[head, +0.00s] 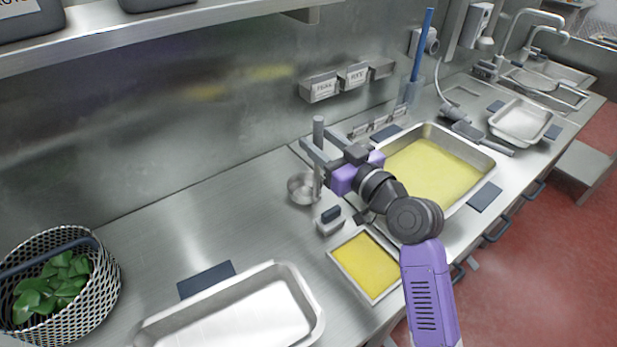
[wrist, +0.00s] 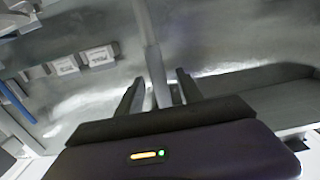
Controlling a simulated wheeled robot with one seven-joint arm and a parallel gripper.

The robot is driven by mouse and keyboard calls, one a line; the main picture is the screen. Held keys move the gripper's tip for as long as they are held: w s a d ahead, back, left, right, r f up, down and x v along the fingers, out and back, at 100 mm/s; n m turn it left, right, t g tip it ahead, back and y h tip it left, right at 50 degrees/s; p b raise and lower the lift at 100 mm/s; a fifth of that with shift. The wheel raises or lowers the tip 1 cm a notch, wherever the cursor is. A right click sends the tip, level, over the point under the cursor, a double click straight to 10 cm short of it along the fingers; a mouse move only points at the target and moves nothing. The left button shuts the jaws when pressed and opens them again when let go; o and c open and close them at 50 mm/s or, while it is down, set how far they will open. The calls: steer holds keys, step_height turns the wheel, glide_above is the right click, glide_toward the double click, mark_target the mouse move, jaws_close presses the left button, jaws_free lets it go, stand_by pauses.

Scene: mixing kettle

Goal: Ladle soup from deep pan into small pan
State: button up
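My gripper (head: 319,160) is shut on the upright grey handle of a ladle (head: 318,129). In the wrist view the handle (wrist: 153,62) stands between the two fingers (wrist: 156,92). The ladle's round metal bowl (head: 301,190) hangs below the gripper, over the counter to the left of the deep pan. I see no yellow soup in the bowl, but its inside shows only partly. The deep pan (head: 489,158) holds yellow soup and is partly hidden by my arm. The small pan (head: 337,263) in front also holds yellow soup.
A small block with a dark handle (head: 331,215) stands between the ladle bowl and the small pan. An empty tray (head: 235,315) and a basket of leaves (head: 60,285) are at left. A blue-handled tool (head: 421,45) stands behind the deep pan.

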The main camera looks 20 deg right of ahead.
mark_target(321, 116)
jaws_close()
steer(key=shift+r, duration=0.15)
steer(key=shift+r+p, duration=2)
steer(key=shift+r, duration=0.95)
steer(key=shift+f, duration=0.1)
